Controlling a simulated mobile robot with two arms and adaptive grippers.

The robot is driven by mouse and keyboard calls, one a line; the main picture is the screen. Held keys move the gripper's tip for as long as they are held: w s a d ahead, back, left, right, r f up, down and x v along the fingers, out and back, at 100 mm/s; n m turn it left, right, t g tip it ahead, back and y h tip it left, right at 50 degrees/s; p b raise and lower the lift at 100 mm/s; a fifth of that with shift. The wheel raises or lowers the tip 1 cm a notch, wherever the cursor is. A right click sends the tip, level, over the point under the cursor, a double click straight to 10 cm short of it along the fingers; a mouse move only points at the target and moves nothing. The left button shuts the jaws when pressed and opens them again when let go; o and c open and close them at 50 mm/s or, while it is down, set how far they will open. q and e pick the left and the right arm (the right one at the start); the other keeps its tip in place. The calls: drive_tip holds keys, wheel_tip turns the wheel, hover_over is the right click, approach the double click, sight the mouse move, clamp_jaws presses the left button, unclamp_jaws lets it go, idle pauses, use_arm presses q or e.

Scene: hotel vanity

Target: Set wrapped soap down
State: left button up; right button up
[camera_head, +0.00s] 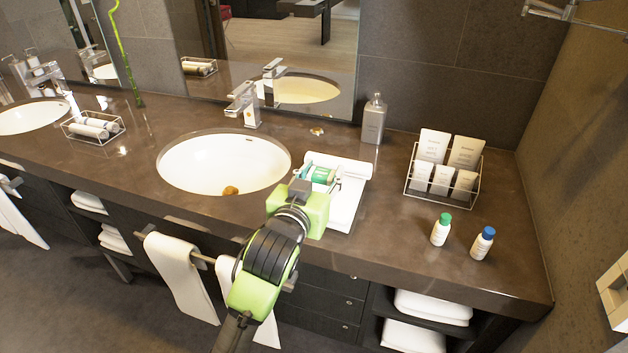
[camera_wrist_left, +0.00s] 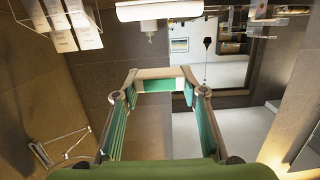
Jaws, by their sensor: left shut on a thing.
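My left gripper (camera_head: 318,178) reaches in from the front, over the left part of a white tray (camera_head: 344,214) right of the near basin. It is shut on a small piece between its fingertips that appears to be the wrapped soap, pale with a green middle (camera_wrist_left: 155,86) in the left wrist view. In the head view the fingers and green parts largely hide it, and I cannot tell whether it touches the tray. A rolled white towel (camera_head: 342,164) lies along the tray's back, and it shows at the top of the left wrist view (camera_wrist_left: 160,10). My right gripper is not in view.
The basin (camera_head: 222,160) is left of the tray, with a chrome faucet (camera_head: 243,104). A grey dispenser (camera_head: 374,119) stands behind. A wire rack (camera_head: 408,182) of white packets and two small bottles (camera_head: 441,231) (camera_head: 482,244) are right. Counter between tray and rack is clear.

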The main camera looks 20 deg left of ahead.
sight(316, 169)
use_arm(q)
drive_tip(key=w, duration=0.1)
drive_tip(key=w+a+f, duration=0.2)
drive_tip(key=w, duration=0.1)
drive_tip(key=shift+a+f, duration=0.2)
drive_tip(key=shift+f, duration=0.05)
drive_tip(key=w+f, duration=0.1)
drive_tip(key=a+f, duration=0.1)
drive_tip(key=w+f, duration=0.1)
drive_tip(key=f, duration=0.1)
drive_tip(key=shift+w+a+p, duration=0.25)
drive_tip(key=shift+w+p, duration=0.05)
drive_tip(key=shift+w+a+f, duration=0.2)
drive_tip(key=shift+w+f, duration=0.15)
drive_tip(key=shift+f, duration=0.05)
wheel_tip(316, 169, down, 3)
drive_tip(key=shift+w+f+p, duration=0.1)
drive_tip(key=shift+p, duration=0.3)
drive_tip(key=shift+f, duration=0.3)
drive_tip(key=o, duration=0.9)
drive_tip(key=shift+r, duration=0.1)
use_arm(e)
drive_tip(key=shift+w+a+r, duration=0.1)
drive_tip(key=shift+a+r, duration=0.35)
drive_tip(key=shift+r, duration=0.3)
